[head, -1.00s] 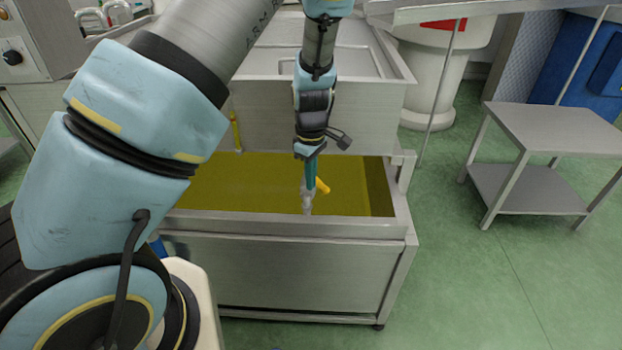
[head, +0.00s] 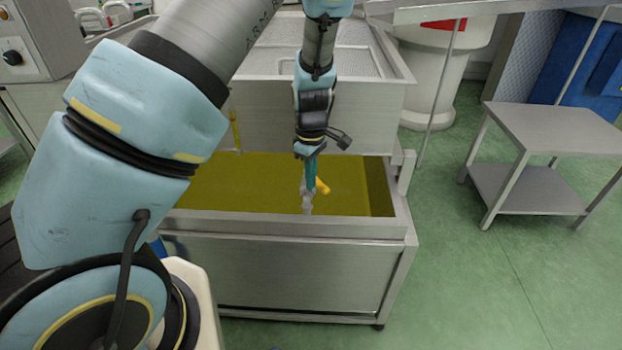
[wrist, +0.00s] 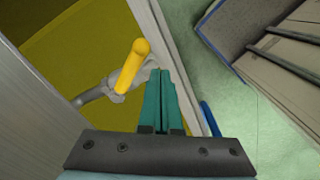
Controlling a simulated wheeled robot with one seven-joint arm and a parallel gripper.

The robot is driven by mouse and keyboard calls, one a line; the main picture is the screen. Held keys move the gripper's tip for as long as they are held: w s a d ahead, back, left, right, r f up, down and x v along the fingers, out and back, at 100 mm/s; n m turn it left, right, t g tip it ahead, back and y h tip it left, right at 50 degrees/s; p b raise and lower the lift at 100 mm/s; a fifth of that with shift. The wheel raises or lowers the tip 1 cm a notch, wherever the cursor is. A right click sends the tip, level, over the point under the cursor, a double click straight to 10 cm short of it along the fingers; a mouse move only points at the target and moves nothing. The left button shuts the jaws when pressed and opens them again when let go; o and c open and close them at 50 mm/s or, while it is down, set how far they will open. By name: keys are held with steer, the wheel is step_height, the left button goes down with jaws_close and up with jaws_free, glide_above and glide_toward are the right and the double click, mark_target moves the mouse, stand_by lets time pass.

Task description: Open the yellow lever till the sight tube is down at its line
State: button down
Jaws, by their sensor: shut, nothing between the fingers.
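My gripper (head: 308,190) points down, just left of the lever in the head view. In the wrist view its green fingers (wrist: 160,75) are together and empty, right of the lever; I cannot tell whether they touch it. A thin upright yellow tube (head: 236,131) on the upper tank's front looks like the sight tube; its line cannot be made out.
The upper steel tank (head: 375,98) stands behind the lever. A steel side table (head: 560,128) is at the right, with clear green floor between. A white drum (head: 432,75) stands behind. A box with dark bars (wrist: 275,40) shows at the wrist view's upper right.

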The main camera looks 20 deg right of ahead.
steer(key=shift+f, duration=0.15)
step_height(320, 180, down, 3)
steer(key=shift+f+b, duration=0.1)
steer(key=shift+b, duration=0.85)
steer(key=shift+d, duration=0.15)
steer(key=shift+w+d+p, duration=0.15)
steer(key=shift+d+p, duration=0.25)
steer(key=shift+d, duration=0.05)
stand_by(6.1)
